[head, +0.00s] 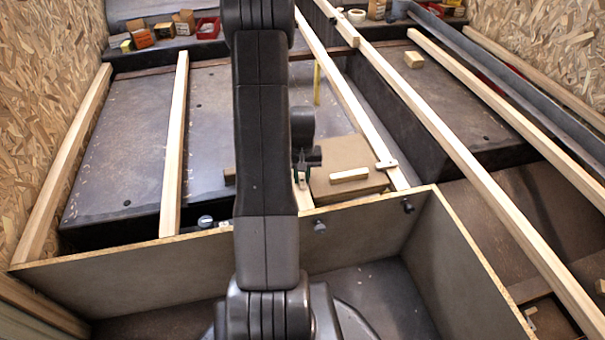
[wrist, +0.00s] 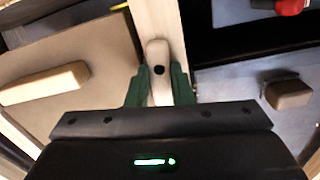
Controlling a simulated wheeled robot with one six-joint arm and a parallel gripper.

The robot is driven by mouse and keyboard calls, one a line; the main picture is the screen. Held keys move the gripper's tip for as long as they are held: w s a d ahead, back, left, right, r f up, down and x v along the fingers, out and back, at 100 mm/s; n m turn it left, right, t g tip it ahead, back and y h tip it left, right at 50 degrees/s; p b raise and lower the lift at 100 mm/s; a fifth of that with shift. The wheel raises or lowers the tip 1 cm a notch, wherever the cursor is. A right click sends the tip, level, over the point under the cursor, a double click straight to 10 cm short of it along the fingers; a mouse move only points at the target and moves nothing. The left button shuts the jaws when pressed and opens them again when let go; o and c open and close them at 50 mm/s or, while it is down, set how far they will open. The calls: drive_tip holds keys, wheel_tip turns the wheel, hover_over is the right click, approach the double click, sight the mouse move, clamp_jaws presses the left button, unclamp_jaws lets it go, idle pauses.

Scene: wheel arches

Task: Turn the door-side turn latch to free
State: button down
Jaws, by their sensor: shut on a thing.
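A pale wooden turn latch (wrist: 158,52) with a dark pivot screw shows in the wrist view, lying roughly along a light wooden batten (wrist: 155,14). My gripper (wrist: 159,84) has its green fingers on either side of the latch and is shut on its near end. In the head view my gripper (head: 303,165) is partly behind my arm, just left of a cardboard box, and the held latch cannot be made out there. Another small wooden crosspiece (head: 387,164) sits on the long batten to the right. I cannot tell which side is the door side.
The cardboard box (head: 345,160) has a wooden block (head: 350,175) on top, close beside my gripper. A plywood partition (head: 160,268) stands in front. Long battens cross the dark wheel arches, and red bins (head: 207,28) and small boxes line the back.

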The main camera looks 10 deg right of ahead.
sight(302, 178)
drive_tip(key=shift+n, duration=0.8)
drive_tip(key=c, duration=1.3)
unclamp_jaws()
wheel_tip(302, 178, up, 14)
drive_tip(key=p, duration=0.4)
drive_tip(key=shift+p, duration=0.35)
drive_tip(key=shift+f, duration=0.1)
